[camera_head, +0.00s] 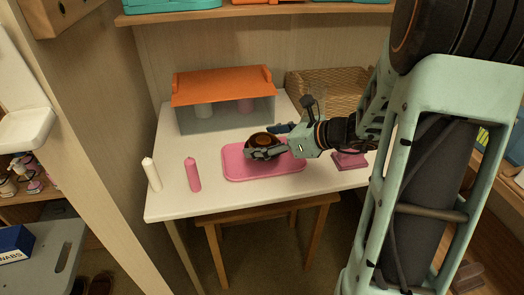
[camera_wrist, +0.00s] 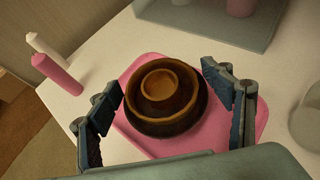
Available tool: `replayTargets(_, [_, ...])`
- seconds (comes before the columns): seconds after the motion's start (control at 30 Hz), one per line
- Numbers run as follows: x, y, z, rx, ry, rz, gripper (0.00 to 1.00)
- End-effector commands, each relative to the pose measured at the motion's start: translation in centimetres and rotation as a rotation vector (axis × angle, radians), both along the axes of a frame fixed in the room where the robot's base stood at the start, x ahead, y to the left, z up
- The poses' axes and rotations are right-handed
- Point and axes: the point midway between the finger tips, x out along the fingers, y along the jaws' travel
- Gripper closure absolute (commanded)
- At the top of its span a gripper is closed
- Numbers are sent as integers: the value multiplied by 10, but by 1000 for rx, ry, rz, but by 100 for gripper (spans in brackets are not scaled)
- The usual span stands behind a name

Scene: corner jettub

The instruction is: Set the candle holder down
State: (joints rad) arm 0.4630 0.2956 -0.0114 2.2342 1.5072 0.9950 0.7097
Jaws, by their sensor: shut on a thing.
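The candle holder (camera_head: 262,140) is a round, dark brown bowl shape with a lighter raised cup in its middle. It also shows in the wrist view (camera_wrist: 163,84), upright between the two fingers. My gripper (camera_wrist: 162,80) is shut on it, with one finger on each side. In the head view my gripper (camera_head: 266,148) reaches in from the right, over a pink tray (camera_head: 238,174) on the white table. The candle holder is over the tray; whether its base touches the tray is hidden.
A white candle (camera_head: 151,174) and a pink candle (camera_head: 192,175) stand at the table's left front. A clear case with an orange lid (camera_head: 222,85) stands behind the tray. A wicker basket (camera_head: 335,82) is at the back right. A pink object (camera_head: 348,161) lies right of the tray.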

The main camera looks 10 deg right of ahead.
Motion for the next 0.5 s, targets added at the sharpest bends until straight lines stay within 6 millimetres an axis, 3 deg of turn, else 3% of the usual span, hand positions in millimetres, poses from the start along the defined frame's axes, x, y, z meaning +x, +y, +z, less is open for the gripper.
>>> replayTargets(0.23, [6, 0, -35, 4, 2, 0, 65])
replayTargets(0.5, [6, 0, -36, 1, -1, 0, 65])
